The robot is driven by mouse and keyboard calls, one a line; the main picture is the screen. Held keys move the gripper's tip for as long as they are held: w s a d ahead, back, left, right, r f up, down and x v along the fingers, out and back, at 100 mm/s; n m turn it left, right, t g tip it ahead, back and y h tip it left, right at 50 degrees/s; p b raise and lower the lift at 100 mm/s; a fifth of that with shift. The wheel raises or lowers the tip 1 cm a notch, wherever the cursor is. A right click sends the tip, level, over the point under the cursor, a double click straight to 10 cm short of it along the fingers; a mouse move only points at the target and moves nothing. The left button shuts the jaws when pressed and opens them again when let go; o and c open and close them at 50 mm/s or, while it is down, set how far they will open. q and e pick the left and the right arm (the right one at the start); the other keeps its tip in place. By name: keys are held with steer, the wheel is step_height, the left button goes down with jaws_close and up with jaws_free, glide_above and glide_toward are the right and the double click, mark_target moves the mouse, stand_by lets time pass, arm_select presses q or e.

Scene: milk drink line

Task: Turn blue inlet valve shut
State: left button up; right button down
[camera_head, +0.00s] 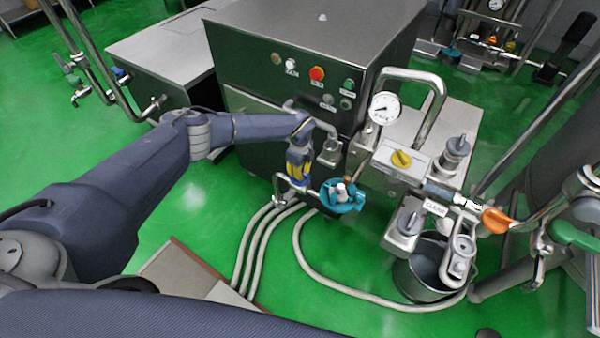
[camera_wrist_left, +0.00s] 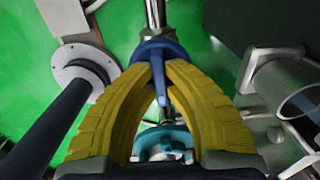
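The blue inlet valve has a blue handle (camera_wrist_left: 158,50) on a metal pipe, near the top middle of the left wrist view. A blue tab of it reaches down between my yellow fingers. My left gripper (camera_head: 298,176) points down at the pipe in front of the steel cabinet. In the left wrist view its fingertips (camera_wrist_left: 159,66) come together on both sides of the blue handle and look closed on it. In the head view the gripper mostly hides the handle. My right gripper is in neither view.
A teal round fitting (camera_head: 345,198) sits right of the gripper. Pale hoses (camera_head: 262,235) run over the green floor. The steel cabinet (camera_head: 290,85) stands behind.

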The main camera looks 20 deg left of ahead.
arm_select(q)
jaws_close()
steer(key=m, duration=0.8)
steer(key=shift+m, duration=0.4)
steer(key=m, duration=0.4)
steer(key=shift+m, duration=2.5)
